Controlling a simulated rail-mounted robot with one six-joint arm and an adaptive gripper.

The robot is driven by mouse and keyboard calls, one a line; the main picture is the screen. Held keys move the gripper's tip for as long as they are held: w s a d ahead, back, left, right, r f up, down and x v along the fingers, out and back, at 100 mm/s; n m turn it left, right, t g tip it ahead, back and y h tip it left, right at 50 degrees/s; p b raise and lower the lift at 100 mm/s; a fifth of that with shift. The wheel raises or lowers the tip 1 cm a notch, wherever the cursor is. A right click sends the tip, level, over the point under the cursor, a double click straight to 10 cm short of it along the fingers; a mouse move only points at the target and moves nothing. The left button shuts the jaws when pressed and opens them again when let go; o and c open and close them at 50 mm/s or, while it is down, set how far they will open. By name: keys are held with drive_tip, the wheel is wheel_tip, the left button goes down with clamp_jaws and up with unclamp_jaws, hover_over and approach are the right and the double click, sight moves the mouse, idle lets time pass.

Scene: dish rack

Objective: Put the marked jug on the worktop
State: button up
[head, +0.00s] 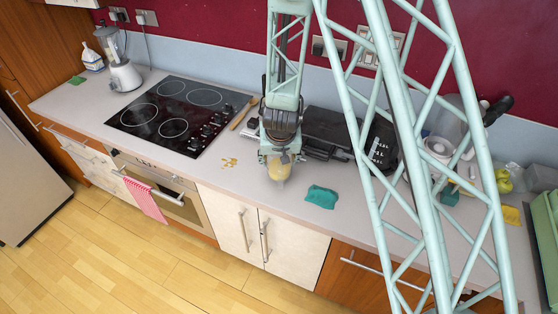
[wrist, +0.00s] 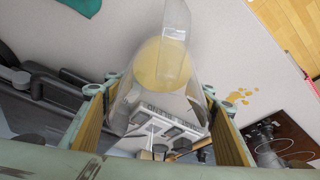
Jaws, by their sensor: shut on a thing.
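A clear jug (head: 278,173) with yellowish contents is at my gripper (head: 279,156) over the middle of the worktop (head: 240,185). In the wrist view the see-through jug (wrist: 162,65) sits between the two fingers of my gripper (wrist: 158,120), which is shut on it. A yellow disc shows through the jug. I cannot tell whether the jug's base touches the worktop or hangs just above it. No clear mark on the jug can be made out.
A black hob (head: 178,115) lies left, with yellow spots (head: 229,162) on the worktop beside it. A teal cloth (head: 321,196) lies right of the jug. A dark appliance (head: 325,128) stands behind. The worktop's front edge is close. A blender (head: 122,72) stands far left.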

drive_tip(key=shift+f+b, duration=0.3)
drive_tip(key=shift+f, duration=0.35)
drive_tip(key=shift+f+b, duration=0.35)
drive_tip(key=shift+b, duration=0.2)
idle(0.6)
drive_tip(key=o, duration=1.1)
drive_tip(key=shift+r, duration=0.15)
drive_tip(key=shift+v, duration=5.8)
drive_tip(key=shift+s, duration=0.15)
